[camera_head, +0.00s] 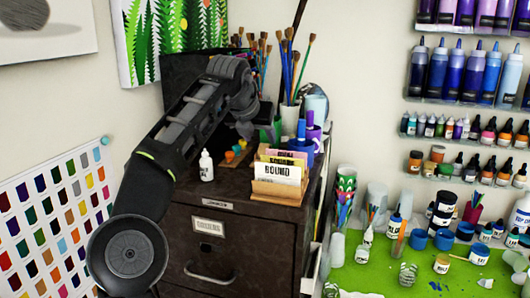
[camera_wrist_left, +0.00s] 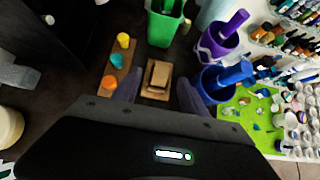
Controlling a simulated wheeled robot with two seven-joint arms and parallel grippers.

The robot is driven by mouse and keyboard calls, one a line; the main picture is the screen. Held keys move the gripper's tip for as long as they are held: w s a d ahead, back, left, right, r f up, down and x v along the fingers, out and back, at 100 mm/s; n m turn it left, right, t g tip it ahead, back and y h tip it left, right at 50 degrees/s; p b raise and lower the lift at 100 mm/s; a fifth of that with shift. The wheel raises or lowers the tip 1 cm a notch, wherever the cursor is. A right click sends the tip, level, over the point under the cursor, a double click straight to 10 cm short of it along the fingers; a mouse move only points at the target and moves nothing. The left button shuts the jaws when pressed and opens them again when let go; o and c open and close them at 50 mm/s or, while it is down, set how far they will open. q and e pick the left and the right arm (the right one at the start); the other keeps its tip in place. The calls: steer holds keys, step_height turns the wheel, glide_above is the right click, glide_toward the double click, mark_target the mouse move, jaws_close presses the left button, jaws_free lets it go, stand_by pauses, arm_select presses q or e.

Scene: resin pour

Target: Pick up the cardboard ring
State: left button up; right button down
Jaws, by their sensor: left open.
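My left gripper (camera_head: 246,130) is over the top of the dark cabinet, behind the card holder in the head view. In the left wrist view it is open (camera_wrist_left: 159,80), with a dark finger on each side of a small tan, squarish cardboard-coloured piece (camera_wrist_left: 157,74). The piece stands on the cabinet top and has a tan part in front of it. It looks like the cardboard ring, but I cannot make out a hole clearly. I see no finger clearly touching it. In the head view it is hidden behind the cards and gripper. My right gripper is not in view.
A strip with small coloured cups (camera_wrist_left: 116,65) is left of the fingers. A green bin (camera_wrist_left: 164,22) stands beyond, and purple (camera_wrist_left: 217,46) and blue (camera_wrist_left: 210,82) containers stand right. A card holder (camera_head: 277,190) and white bottle (camera_head: 206,166) are near the cabinet front.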

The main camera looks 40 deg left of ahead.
mark_target(265, 145)
arm_select(q)
steer(key=p+x, duration=0.1)
steer(key=x, duration=0.3)
steer(key=shift+w+f+p, duration=0.1)
steer(key=shift+w+p, duration=0.15)
steer(key=shift+p, duration=0.05)
steer(key=shift+w+f, duration=0.2)
steer(key=shift+f, duration=0.05)
jaws_close()
stand_by(0.4)
